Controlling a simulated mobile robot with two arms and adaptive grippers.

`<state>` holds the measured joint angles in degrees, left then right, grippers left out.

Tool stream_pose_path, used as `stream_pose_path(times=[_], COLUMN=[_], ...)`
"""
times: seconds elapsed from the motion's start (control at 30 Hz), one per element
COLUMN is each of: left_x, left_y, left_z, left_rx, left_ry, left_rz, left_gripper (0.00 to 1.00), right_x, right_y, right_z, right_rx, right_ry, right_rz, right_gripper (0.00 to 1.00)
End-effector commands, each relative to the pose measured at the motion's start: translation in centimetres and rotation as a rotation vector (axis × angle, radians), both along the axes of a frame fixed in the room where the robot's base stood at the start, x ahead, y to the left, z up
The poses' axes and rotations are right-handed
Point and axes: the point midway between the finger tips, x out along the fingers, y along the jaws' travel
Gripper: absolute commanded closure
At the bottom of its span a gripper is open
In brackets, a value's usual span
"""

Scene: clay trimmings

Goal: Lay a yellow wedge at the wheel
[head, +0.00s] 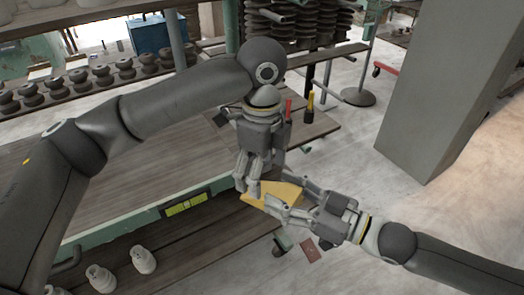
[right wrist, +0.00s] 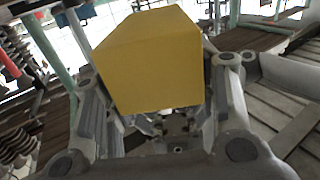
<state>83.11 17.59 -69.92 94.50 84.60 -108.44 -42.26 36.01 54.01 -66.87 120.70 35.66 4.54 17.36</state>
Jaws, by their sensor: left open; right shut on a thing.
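The yellow wedge (head: 272,194) is in the jaws of my right gripper (head: 282,199), off the table's right front corner and above the floor. In the right wrist view the wedge (right wrist: 150,62) fills the space between the fingers. My left gripper (head: 248,184) points down, open, with its fingertips very close to the wedge's left end; I cannot tell if they touch it. A small dark wheel (head: 279,248) shows partly under the table's right end, below the wedge.
The wooden table (head: 140,185) has a yellow-green level (head: 187,206) at its front edge. White insulator-like pieces (head: 143,260) stand on the lower shelf. Red and yellow-handled tools (head: 310,103) are behind my left gripper. A grey pillar (head: 440,90) stands right; a reddish-brown piece (head: 312,250) lies on the floor.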

Motion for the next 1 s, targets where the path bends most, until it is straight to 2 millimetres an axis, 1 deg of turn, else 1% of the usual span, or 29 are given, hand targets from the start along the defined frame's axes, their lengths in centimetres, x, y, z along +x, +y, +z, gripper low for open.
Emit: stream_pose_path(times=[0.03, 0.1, 0.2, 0.3, 0.47, 0.7, 0.73, 0.77, 1.0], left_x=[-0.1, -0.1, -0.1, 0.0, 0.0, 0.0, 0.0, 0.0, 0.0], left_y=[0.1, 0.1, 0.0, 0.0, 0.0, 0.0, 0.0, 0.0, 0.0], left_z=[-1.0, -2.2, -3.6, -4.6, -5.3, -5.4, -5.4, -5.4, -5.4], left_rx=[0.001, 0.001, 0.000, -0.001, 0.000, -0.001, -0.001, -0.001, -0.001], left_ry=[0.003, 0.003, 0.002, 0.000, 0.000, 0.000, 0.000, 0.000, 0.000], left_rz=[0.000, 0.001, 0.001, 0.001, 0.000, 0.000, 0.000, 0.000, 0.001], left_gripper=[0.21, 0.21, 0.21, 0.21, 0.21, 0.21, 0.23, 0.27, 0.57], right_x=[0.0, 0.0, 0.0, 0.0, 0.0, 0.0, 0.0, 0.0, 0.0], right_y=[0.0, 0.0, 0.0, 0.0, 0.0, 0.0, 0.0, 0.0, 0.0], right_z=[0.1, 0.1, 0.1, 0.1, 0.1, 0.1, 0.1, 0.1, 0.1], right_rx=[0.002, 0.002, 0.002, 0.002, 0.002, 0.002, 0.002, 0.002, 0.002], right_ry=[-0.002, -0.002, -0.002, -0.002, -0.002, -0.002, -0.002, -0.002, -0.002], right_rz=[0.001, 0.001, 0.001, 0.001, 0.001, 0.001, 0.001, 0.001, 0.001], right_gripper=[0.80, 0.80, 0.80, 0.80, 0.80, 0.80, 0.80, 0.80, 0.80])
